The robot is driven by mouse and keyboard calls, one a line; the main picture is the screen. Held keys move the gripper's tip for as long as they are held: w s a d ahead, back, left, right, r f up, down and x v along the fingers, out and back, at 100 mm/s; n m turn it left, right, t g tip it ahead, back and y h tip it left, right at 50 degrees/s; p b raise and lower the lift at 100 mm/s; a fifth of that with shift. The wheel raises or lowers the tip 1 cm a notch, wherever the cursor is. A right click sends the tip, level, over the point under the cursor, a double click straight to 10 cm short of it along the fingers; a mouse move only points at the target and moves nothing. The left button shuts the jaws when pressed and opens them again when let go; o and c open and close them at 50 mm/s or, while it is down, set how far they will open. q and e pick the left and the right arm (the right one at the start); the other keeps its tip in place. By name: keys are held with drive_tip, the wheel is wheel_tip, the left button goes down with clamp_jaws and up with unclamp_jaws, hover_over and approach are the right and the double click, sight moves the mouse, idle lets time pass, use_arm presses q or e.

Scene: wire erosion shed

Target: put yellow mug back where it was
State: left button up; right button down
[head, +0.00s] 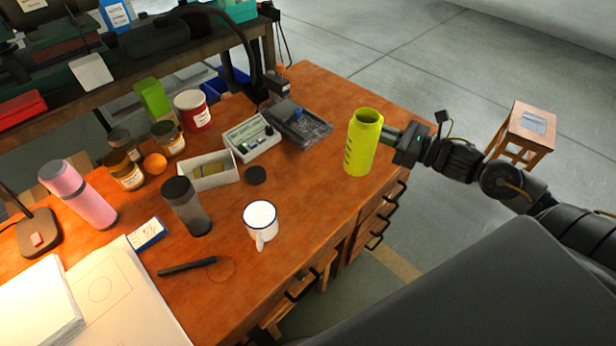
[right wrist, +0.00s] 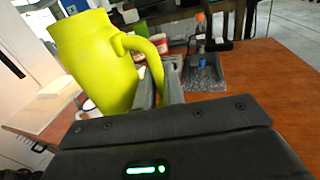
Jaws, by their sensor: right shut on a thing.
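The tall yellow mug (head: 361,145) appears over the right end of the wooden desk in the head view. My right gripper (head: 388,137) reaches in from the right and is shut on its handle. In the right wrist view the mug (right wrist: 95,60) stands left of the fingers, and its handle (right wrist: 150,50) runs down between them (right wrist: 165,82). I cannot tell whether its base touches the desk. A faint ring mark (head: 222,271) shows on the desk beside a black marker. My left gripper is not in view.
A white mug (head: 261,219), a grey tumbler (head: 187,207) and a black lid (head: 256,175) stand on the desk (head: 310,185). Jars, a pink flask (head: 78,194) and papers fill the left. Bare wood lies right of the white mug.

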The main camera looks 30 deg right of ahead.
drive_tip(key=w+a+f+p, duration=0.1)
drive_tip(key=w+a+f, duration=0.2)
drive_tip(key=f, duration=0.1)
drive_tip(key=w+a+f+p, duration=0.1)
drive_tip(key=w+a+f, duration=0.2)
drive_tip(key=f, duration=0.1)
drive_tip(key=w+a+f+p, duration=0.2)
drive_tip(key=w+a+f, duration=0.1)
drive_tip(key=f, duration=0.1)
drive_tip(key=shift+w+a+f, duration=0.25)
drive_tip(key=shift+w, duration=0.15)
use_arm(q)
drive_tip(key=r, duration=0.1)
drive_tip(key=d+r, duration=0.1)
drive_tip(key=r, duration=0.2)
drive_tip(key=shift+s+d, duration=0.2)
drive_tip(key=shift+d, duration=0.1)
use_arm(e)
drive_tip(key=shift+f, duration=0.1)
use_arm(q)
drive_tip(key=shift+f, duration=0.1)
use_arm(e)
drive_tip(key=shift+f, duration=0.1)
drive_tip(key=c, duration=1.9)
unclamp_jaws()
drive_tip(key=shift+f, duration=0.15)
drive_tip(key=shift+c, duration=0.2)
drive_tip(key=o, duration=0.4)
drive_tip(key=shift+s, duration=0.1)
drive_tip(key=shift+o, duration=0.2)
